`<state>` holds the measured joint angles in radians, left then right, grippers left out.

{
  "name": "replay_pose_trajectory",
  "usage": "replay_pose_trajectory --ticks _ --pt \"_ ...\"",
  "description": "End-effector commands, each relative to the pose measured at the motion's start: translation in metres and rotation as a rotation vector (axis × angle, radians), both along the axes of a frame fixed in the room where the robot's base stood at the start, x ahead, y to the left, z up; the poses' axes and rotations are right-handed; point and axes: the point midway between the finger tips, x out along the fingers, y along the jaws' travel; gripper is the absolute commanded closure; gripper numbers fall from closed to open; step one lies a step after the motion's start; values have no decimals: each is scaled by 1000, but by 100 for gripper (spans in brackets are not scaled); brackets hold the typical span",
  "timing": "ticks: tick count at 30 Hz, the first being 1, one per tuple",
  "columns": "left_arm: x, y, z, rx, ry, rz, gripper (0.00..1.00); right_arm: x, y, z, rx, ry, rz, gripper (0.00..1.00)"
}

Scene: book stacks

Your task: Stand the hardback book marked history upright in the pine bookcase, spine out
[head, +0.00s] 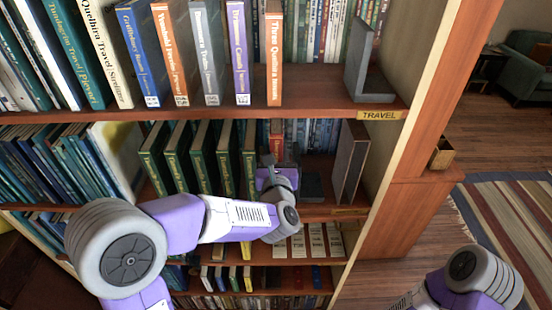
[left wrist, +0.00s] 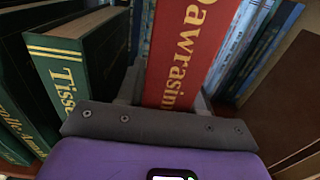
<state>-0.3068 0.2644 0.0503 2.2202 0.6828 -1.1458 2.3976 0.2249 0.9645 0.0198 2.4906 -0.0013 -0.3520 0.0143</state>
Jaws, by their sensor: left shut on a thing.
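A red hardback book (head: 277,142) with gold spine lettering stands upright on the middle shelf of the pine bookcase (head: 420,95). In the left wrist view the red book (left wrist: 190,55) shows its spine toward me, with letters like "awrasin". My left gripper (head: 277,168) reaches into that shelf and is shut on the book's lower part; it also shows in the left wrist view (left wrist: 165,112). The book's foot is hidden, so I cannot tell if it touches the shelf. No history marking is readable. My right gripper is out of view.
Green books (head: 200,155) stand just left of the red book. A dark grey bookend (head: 312,187) and a leaning brown board or book (head: 350,160) are at right. The upper shelf has a TRAVEL label (head: 379,115). A striped rug (head: 510,215) lies right of the bookcase.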

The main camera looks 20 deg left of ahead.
Motion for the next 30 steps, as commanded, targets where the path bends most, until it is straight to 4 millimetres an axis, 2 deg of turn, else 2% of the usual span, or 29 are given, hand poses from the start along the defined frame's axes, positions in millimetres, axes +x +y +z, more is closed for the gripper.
replay_pose_trajectory --ticks 4,9,12,26,27,30 --pt "12 4 3 2 -7 2 100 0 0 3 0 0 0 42" --pt "12 3 -24 3 -2 -1 100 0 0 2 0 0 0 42" --pt "12 3 -32 2 -6 -1 100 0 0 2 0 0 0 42" --pt "11 3 -36 0 -8 0 100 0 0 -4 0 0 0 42" --pt "11 3 -38 0 -1 0 62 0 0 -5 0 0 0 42" --pt "11 3 -37 0 -1 0 47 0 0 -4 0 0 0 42"
